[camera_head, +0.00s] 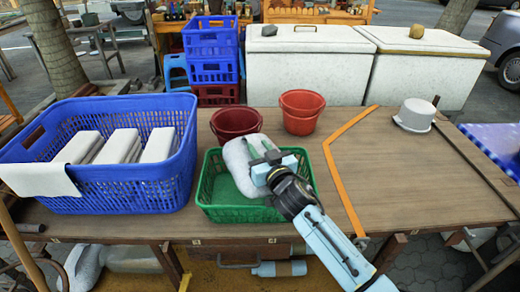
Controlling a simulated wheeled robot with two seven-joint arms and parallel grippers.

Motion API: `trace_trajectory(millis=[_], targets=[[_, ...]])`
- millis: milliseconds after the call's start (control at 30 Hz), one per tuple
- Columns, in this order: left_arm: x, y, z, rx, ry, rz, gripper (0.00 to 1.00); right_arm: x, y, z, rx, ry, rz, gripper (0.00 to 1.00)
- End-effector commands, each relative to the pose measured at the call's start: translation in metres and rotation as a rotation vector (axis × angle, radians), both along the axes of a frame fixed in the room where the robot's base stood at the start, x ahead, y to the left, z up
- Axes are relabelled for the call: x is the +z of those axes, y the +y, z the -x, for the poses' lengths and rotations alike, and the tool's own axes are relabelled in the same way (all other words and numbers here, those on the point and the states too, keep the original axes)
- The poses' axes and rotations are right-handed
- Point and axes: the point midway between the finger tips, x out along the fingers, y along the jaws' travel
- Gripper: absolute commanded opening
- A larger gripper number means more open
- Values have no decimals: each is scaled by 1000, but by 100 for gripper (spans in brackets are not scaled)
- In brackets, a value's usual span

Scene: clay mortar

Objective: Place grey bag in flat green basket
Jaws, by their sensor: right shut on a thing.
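The grey bag (238,161) is a pale, rounded bundle over the flat green basket (240,214). My right gripper (262,158) is shut on the grey bag, with its arm reaching in from the lower right. The bag overlaps the left and middle of the basket's opening; whether it touches the basket floor cannot be told. The gripper and arm hide the basket's right part. My left gripper is not in view.
A blue basket (150,190) with folded white cloths stands to the left. A dark red pot (236,122) and red buckets (301,112) stand behind the green basket. An orange strip (340,185) and a white pot (415,115) lie to the right. The table (430,180) is clear there.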

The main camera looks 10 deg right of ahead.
Motion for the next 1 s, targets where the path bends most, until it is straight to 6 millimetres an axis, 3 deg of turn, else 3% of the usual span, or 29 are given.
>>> trace_trajectory(millis=[367,400,567,867,1000], targets=[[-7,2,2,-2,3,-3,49,-6,0,0,1,-6,-1,0],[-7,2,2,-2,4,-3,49,-8,0,0,0,0,0,28],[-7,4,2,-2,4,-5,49,-8,0,0,0,0,0,49],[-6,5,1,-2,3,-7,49,-7,0,0,0,0,0,49],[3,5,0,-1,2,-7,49,4,0,0,1,-1,2,49]])
